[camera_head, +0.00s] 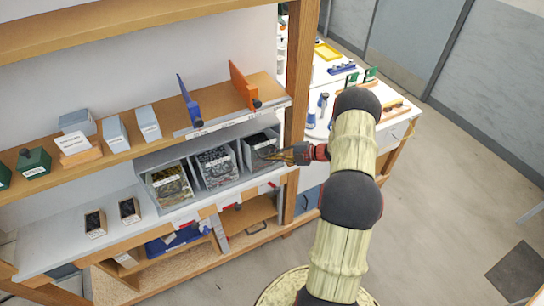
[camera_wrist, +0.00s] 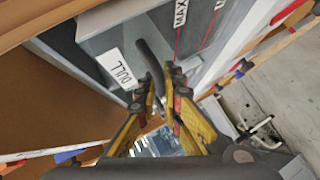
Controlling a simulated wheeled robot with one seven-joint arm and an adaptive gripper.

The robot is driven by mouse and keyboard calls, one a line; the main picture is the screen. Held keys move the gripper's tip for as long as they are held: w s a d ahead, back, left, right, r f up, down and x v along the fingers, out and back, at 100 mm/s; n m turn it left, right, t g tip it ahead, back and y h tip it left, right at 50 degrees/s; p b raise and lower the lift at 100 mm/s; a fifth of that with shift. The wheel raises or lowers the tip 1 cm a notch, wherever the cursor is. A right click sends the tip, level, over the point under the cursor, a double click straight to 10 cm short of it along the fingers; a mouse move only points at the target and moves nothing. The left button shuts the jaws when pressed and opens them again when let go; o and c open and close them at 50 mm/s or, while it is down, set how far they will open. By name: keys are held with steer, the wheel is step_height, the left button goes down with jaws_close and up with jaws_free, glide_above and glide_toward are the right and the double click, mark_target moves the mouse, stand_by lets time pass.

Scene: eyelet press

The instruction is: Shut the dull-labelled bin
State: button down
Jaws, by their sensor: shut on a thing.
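The dull-labelled bin (camera_wrist: 105,45) is grey, with a white label (camera_wrist: 121,68) reading "DULL" and a dark curved handle (camera_wrist: 148,62) on its front. My gripper (camera_wrist: 160,88) has its yellow fingers closed around this handle in the wrist view. In the head view my gripper (camera_head: 290,154) is at the front of the rightmost bin (camera_head: 262,148) of a row of three, which appears to be the same one. That bin's open top shows dark contents. The fingers partly hide its front.
Two more filled bins, the middle one (camera_head: 216,168) and the left one (camera_head: 169,187), stand beside it. A shelf (camera_head: 190,131) with boxes and blue and orange pieces runs above. A wooden post (camera_head: 300,100) stands just right. Open floor (camera_head: 450,180) lies further right.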

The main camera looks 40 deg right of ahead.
steer(key=shift+w+r, duration=0.1)
stand_by(0.3)
steer(key=c, duration=2.2)
jaws_free()
steer(key=v, duration=1.2)
